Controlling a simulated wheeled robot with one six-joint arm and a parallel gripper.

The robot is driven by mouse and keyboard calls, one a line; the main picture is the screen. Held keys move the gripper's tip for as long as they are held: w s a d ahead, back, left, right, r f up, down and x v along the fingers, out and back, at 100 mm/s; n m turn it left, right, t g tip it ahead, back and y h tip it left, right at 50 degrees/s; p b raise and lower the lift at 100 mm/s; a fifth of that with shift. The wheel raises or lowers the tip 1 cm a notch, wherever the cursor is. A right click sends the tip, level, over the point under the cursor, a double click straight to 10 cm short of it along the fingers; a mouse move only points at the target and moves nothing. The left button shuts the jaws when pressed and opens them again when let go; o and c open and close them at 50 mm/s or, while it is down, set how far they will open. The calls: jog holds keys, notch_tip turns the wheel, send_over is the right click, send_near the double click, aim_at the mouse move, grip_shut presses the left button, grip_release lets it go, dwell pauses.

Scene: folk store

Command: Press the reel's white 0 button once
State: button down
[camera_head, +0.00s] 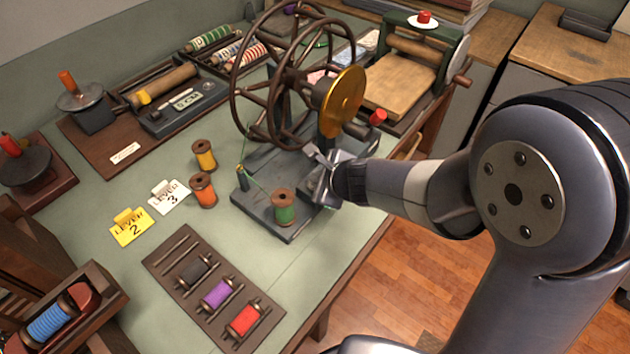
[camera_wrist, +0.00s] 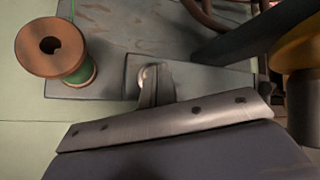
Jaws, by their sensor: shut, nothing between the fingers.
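The reel stands on a grey base (camera_head: 290,232) on the green table, with a brown spoked wheel (camera_head: 262,75), a brass disc (camera_head: 343,100) and a green spool (camera_head: 284,206) at its front corner. My gripper (camera_head: 320,178) is over the base's right side, right of the spool. In the wrist view my gripper (camera_wrist: 157,78) is shut and empty. Its tip is close beside a small pale round knob (camera_wrist: 146,76), likely the white button, on a dark plate. No 0 mark is readable and the fingers partly cover it. I cannot tell whether they touch. The green spool (camera_wrist: 78,68) is to the left.
A yellow spool (camera_head: 204,154) and an orange spool (camera_head: 203,190) stand left of the reel. Yellow (camera_head: 131,230) and white (camera_head: 169,196) lever cards lie nearby. A spool rack (camera_head: 213,290) lies in front. A press (camera_head: 405,75) stands behind right.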

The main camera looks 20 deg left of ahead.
dwell(0.4)
jog(key=shift+r+p, duration=0.8)
jog(key=shift+p, duration=0.05)
notch_tip(320, 180, up, 5)
jog(key=p, duration=0.4)
jog(key=shift+p, duration=0.35)
jog(key=shift+f, duration=0.1)
jog(key=shift+r+p, duration=2.05)
jog(key=shift+p, duration=0.1)
jog(key=shift+f, duration=0.1)
